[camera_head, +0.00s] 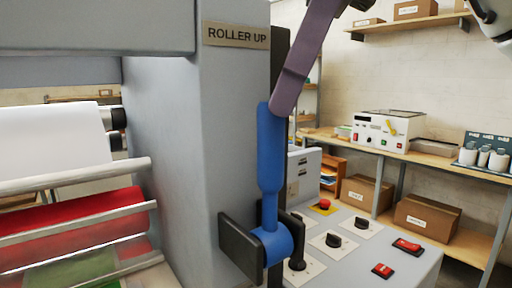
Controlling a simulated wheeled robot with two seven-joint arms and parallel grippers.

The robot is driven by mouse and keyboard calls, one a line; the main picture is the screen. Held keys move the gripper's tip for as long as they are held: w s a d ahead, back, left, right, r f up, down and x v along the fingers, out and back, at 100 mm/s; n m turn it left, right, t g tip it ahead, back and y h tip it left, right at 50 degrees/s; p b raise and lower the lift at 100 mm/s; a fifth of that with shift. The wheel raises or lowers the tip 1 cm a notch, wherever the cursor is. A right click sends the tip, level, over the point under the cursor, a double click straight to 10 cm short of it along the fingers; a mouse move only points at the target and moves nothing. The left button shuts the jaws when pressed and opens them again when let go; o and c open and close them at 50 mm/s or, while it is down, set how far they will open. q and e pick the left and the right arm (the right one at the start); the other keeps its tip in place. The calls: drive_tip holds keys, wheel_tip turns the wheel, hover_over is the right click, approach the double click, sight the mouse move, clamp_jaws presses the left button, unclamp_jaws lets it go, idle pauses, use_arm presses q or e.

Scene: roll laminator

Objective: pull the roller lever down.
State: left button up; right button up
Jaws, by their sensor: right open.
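The blue roller lever (270,160) stands upright on the front of the grey laminator. Its round hub (272,245) sits between dark bracket plates low down. My right gripper (288,96) comes in from the top, and a long purple-grey finger slants down to the lever's upper end. The fingertip overlaps the right side of the lever top in the picture; I cannot tell if it touches. The jaws are open, and the other finger is not clearly visible. The label "ROLLER UP" (236,35) is on the housing above the lever. My left gripper is not in view.
A control panel (340,268) with black knobs, red switches and a red button (324,204) lies right of the lever. Rollers with red film (70,221) are at left. A workbench (416,156) with boxes and a white device stands behind at right.

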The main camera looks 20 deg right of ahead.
sight(258, 156)
drive_tip(key=x, duration=0.9)
drive_tip(key=shift+f, duration=0.1)
clamp_jaws()
